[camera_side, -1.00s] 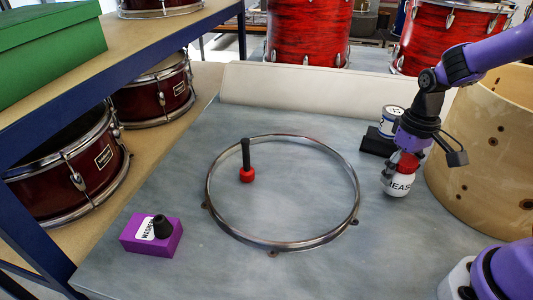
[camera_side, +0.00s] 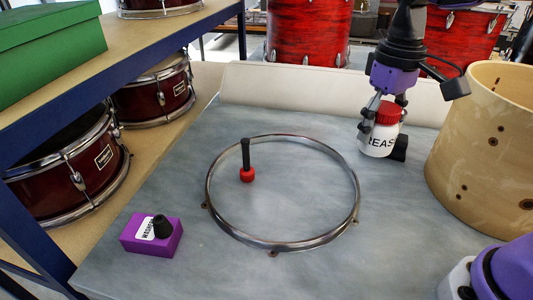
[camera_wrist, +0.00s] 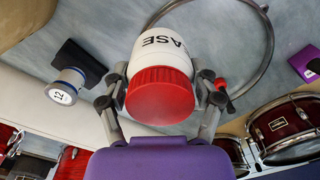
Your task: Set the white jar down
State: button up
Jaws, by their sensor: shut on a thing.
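A black block (camera_wrist: 78,62) carries a small blue-white can marked 12 (camera_wrist: 66,86); in the side view the jar mostly hides them. A wooden drum shell (camera_side: 480,150) stands right. A metal hoop (camera_side: 212,165) surrounds a red-tipped black-handled tool (camera_side: 246,160). A purple box (camera_side: 165,240) lies front left.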

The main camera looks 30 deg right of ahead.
jog(key=shift+w+d+r, duration=0.4)
jog(key=shift+w+r, duration=0.05)
jog(key=shift+w, duration=0.1)
jog(key=s+a+f+m, duration=0.1)
jog(key=s+a+f, duration=0.2)
jog(key=s, duration=0.3)
jog(key=shift+a+f+m, duration=0.15)
jog(key=shift+f+m, duration=0.15)
jog(key=shift+f, duration=0.55)
jog(key=d+f, duration=0.2)
jog(key=d, duration=0.1)
jog(key=w+d+f, duration=0.1)
jog(key=d+f, duration=0.1)
jog(key=d, duration=0.2)
jog(key=w+d+f, duration=0.1)
jog(key=d+f, duration=0.1)
jog(key=d, duration=0.2)
jog(key=shift+w+f, duration=0.25)
jog(key=shift+f, duration=0.15)
jog(key=shift+d+f, duration=0.25)
jog(key=shift+f, duration=1.7)
